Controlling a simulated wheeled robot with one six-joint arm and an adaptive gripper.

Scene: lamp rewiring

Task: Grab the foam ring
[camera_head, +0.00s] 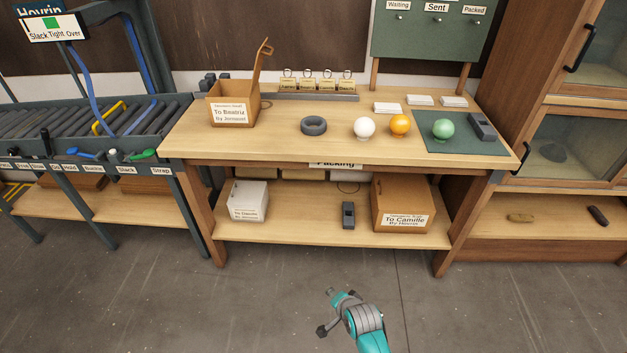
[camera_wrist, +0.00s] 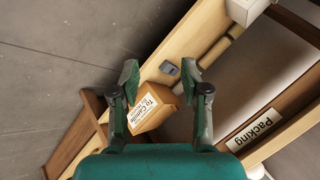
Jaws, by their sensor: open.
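The foam ring (camera_head: 313,125) is a dark grey ring lying flat on the wooden packing table, between the open box and the white ball. It is not visible in the wrist view. My gripper (camera_head: 330,293) is low in front of the table, above the floor and well apart from the ring. In the wrist view my gripper (camera_wrist: 160,78) has its two fingers spread with nothing held between them. Beyond them lies the lower shelf with the brown "To Camille" box (camera_wrist: 155,107).
On the tabletop (camera_head: 270,148) stand an open "To Beatriz" box (camera_head: 232,112), a white ball (camera_head: 364,128), an orange ball (camera_head: 400,125) and a green ball (camera_head: 442,129) on a mat. A rack of tags (camera_head: 317,86) stands behind the ring. The floor before the table is clear.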

